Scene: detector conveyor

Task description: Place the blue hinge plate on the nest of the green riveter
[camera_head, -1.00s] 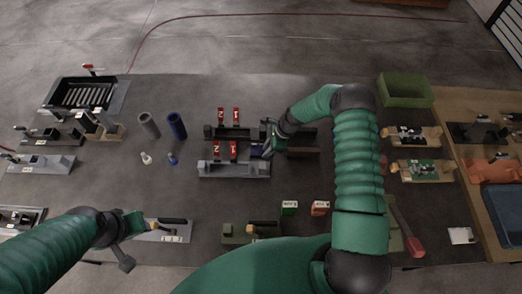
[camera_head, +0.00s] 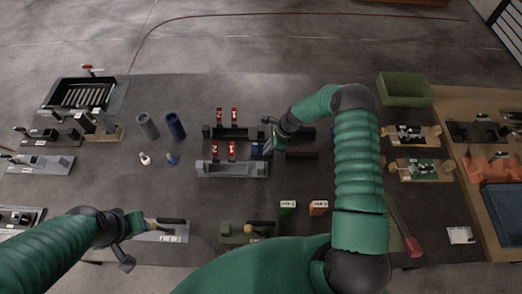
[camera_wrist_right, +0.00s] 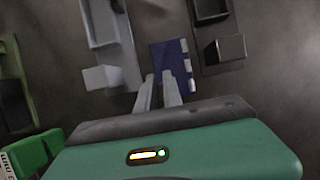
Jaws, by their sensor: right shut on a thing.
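The blue hinge plate (camera_wrist_right: 171,60) is at the fingertips of my right gripper (camera_wrist_right: 162,88) in the right wrist view, which is shut on it. In the head view the plate (camera_head: 257,149) is a small blue patch beside the right gripper (camera_head: 267,147), at the right end of the grey rack. The green riveter (camera_head: 236,234) appears to be the olive fixture with a black handle at the table's front, partly hidden by my body; its nest is not clear. My left gripper (camera_head: 127,250) is at front left, away from the plate; its jaws are unclear.
Green (camera_head: 288,208) and red (camera_head: 318,208) labelled blocks stand between racks and front edge. A grey fixture (camera_head: 160,237) is left of the olive one.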

